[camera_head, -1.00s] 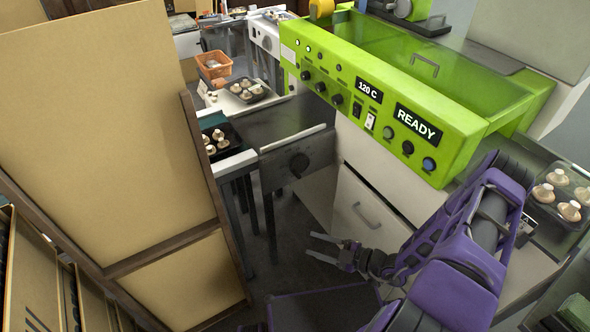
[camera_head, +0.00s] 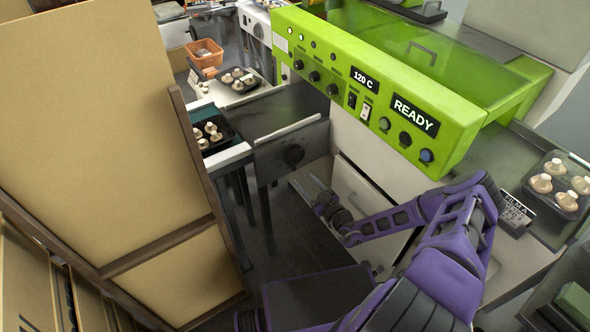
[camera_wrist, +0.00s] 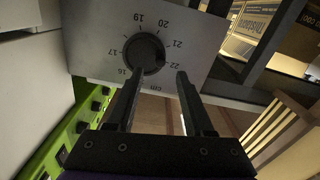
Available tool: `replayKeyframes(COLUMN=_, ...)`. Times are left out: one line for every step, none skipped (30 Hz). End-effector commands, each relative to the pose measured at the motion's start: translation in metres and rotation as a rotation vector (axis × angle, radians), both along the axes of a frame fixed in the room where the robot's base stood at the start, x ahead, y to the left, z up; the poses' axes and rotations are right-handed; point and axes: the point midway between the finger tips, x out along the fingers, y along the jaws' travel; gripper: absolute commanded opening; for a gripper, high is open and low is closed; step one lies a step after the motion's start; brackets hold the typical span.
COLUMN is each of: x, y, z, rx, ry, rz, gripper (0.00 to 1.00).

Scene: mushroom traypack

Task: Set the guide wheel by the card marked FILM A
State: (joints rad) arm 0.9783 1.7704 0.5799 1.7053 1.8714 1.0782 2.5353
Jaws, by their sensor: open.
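The guide wheel, a dark round knob (camera_head: 294,155), is on the grey panel of the infeed table left of the green machine. In the wrist view the knob (camera_wrist: 144,53) sits on a plate with a cm scale running from 16 to 22. Its setting cannot be told. My gripper (camera_head: 312,186) is open and empty, below and right of the knob. In the wrist view its fingers (camera_wrist: 166,72) point at the plate; the left one overlaps the knob's lower edge, contact unclear. The FILM A card (camera_head: 517,210) stands at right; its smaller lines are unreadable.
The green machine (camera_head: 410,95) shows 120 C and READY. A tray of mushrooms (camera_head: 562,208) is behind the card. More mushroom trays and an orange basket (camera_head: 205,58) are at the upper left. A tall tan board (camera_head: 90,120) stands at left.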

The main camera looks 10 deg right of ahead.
Motion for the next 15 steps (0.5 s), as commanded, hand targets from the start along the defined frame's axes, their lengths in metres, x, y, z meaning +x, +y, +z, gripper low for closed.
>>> replayKeyframes(x=0.01, y=0.006, z=0.0, rx=0.0, ry=-0.002, rz=0.003, gripper=0.52)
replayKeyframes(x=0.016, y=0.008, z=0.0, rx=-0.001, ry=-0.001, rz=0.003, gripper=0.52)
replayKeyframes(x=0.023, y=0.011, z=-0.001, rx=-0.001, ry=0.0, rz=0.003, gripper=0.52)
replayKeyframes(x=0.028, y=0.013, z=0.0, rx=-0.001, ry=0.0, rz=0.003, gripper=0.52)
replayKeyframes(x=0.033, y=0.015, z=0.0, rx=-0.001, ry=-0.001, rz=0.002, gripper=0.52)
replayKeyframes(x=0.038, y=0.018, z=0.0, rx=0.0, ry=-0.002, rz=0.003, gripper=0.52)
replayKeyframes(x=0.042, y=0.019, z=0.0, rx=-0.002, ry=-0.001, rz=0.002, gripper=0.52)
replayKeyframes(x=0.046, y=0.02, z=-0.001, rx=-0.002, ry=-0.001, rz=0.002, gripper=0.52)
replayKeyframes(x=0.049, y=0.022, z=-0.001, rx=-0.001, ry=0.001, rz=0.003, gripper=0.52)
replayKeyframes(x=0.052, y=0.023, z=-0.001, rx=-0.001, ry=0.001, rz=0.003, gripper=0.52)
replayKeyframes(x=0.054, y=0.023, z=-0.001, rx=-0.001, ry=0.001, rz=0.002, gripper=0.52)
replayKeyframes(x=0.057, y=0.024, z=-0.001, rx=0.0, ry=0.001, rz=0.002, gripper=0.52)
replayKeyframes(x=0.058, y=0.025, z=0.0, rx=0.0, ry=0.0, rz=0.002, gripper=0.52)
replayKeyframes(x=0.059, y=0.026, z=0.0, rx=0.001, ry=0.001, rz=0.002, gripper=0.52)
replayKeyframes(x=0.06, y=0.026, z=0.0, rx=0.001, ry=0.001, rz=0.002, gripper=0.52)
